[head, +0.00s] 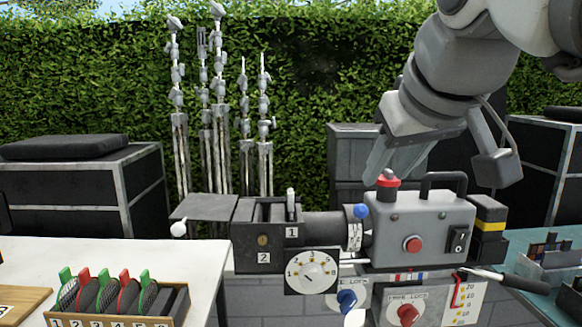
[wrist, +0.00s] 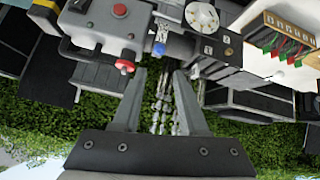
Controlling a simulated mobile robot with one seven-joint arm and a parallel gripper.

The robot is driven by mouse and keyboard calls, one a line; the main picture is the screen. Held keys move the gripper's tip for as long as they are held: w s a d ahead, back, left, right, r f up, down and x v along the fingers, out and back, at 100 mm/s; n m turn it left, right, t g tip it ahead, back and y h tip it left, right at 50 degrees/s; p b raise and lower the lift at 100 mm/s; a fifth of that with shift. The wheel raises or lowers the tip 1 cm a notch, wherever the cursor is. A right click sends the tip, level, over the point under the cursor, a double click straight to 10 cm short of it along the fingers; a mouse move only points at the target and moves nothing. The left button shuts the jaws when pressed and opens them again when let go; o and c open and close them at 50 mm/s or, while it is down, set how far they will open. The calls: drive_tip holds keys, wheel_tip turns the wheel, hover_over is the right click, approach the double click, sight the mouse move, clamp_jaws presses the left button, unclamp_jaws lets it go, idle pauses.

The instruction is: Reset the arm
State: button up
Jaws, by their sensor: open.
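My gripper (head: 378,170) hangs from the upper right in the head view, its fingers pointing down beside the red knob (head: 388,179) on top of a grey camera body (head: 385,235). In the wrist view, which shows the scene upside down, the two fingers of my gripper (wrist: 160,75) stand apart with nothing held between them. The camera body (wrist: 105,25) and its blue knob (wrist: 158,48) lie beyond the fingertips. I cannot tell whether a finger touches the red knob.
A white table (head: 40,247) at left carries a wooden rack (head: 120,318) of several red and green tabbed discs. A matte box (head: 262,222) and dial (head: 311,272) adjoin the lens. Black cases (head: 75,188) and light stands (head: 205,130) stand before the hedge. A green surface is at right.

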drive_tip(key=s+f+m+g+p, duration=0.1)
drive_tip(key=s+f+p, duration=0.4)
drive_tip(key=f, duration=0.2)
drive_tip(key=s+f+m+g+p, duration=0.1)
drive_tip(key=s+f+p, duration=0.3)
drive_tip(key=f, duration=0.4)
drive_tip(key=shift+s+f+g+p, duration=0.2)
drive_tip(key=shift+s+g+p, duration=0.2)
drive_tip(key=shift+g, duration=0.3)
idle(0.6)
